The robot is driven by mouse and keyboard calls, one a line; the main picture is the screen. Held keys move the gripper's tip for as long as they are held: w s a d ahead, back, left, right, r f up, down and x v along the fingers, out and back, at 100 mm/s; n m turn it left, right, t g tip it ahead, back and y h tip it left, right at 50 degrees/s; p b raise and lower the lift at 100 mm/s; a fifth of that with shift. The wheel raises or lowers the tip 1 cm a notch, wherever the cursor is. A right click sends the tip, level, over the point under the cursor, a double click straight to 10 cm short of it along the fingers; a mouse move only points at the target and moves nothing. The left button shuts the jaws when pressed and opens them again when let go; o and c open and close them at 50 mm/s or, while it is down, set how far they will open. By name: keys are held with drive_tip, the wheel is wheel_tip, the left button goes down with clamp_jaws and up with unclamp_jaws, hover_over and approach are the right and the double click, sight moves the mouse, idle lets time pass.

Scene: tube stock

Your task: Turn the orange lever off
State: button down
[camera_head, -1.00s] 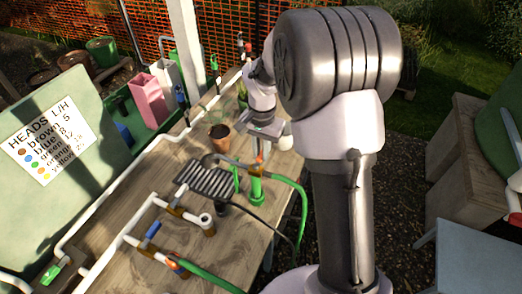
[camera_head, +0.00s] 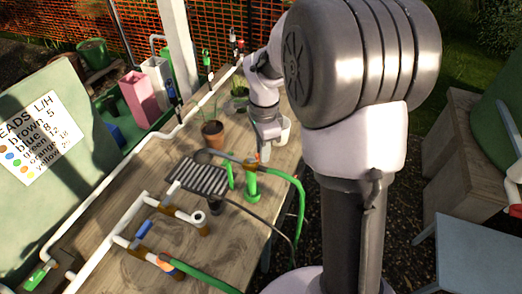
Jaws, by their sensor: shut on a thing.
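My gripper (camera_head: 264,153) is at the far right side of the wooden table, pointing down beside the upright green fitting. It is shut on a small orange piece, which seems to be the orange lever (camera_head: 265,146); my wrist hides most of it. The exact angle of the lever cannot be told.
A blue lever (camera_head: 143,229) sits on the white pipework at the front. A black slatted grate (camera_head: 197,177) and a potted plant (camera_head: 212,133) stand left of my gripper. A sign board (camera_head: 35,140) is at the left. Bare wood lies left of the grate.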

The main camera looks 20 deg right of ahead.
drive_tip(key=shift+s+a+m+b, duration=0.15)
drive_tip(key=shift+s+m+b, duration=0.35)
drive_tip(key=shift+m, duration=0.85)
drive_tip(key=shift+s+a+m+b, duration=0.25)
drive_tip(key=shift+m+b, duration=0.5)
drive_tip(key=shift+m, duration=0.55)
drive_tip(key=shift+s+a+m+b, duration=0.1)
drive_tip(key=shift+s+m+b, duration=0.4)
drive_tip(key=shift+m, duration=0.85)
drive_tip(key=shift+w, duration=0.1)
drive_tip(key=c, duration=1.4)
unclamp_jaws()
drive_tip(key=shift+o, duration=0.2)
drive_tip(key=shift+r, duration=0.1)
wheel_tip(320, 180, up, 17)
drive_tip(key=p, duration=0.6)
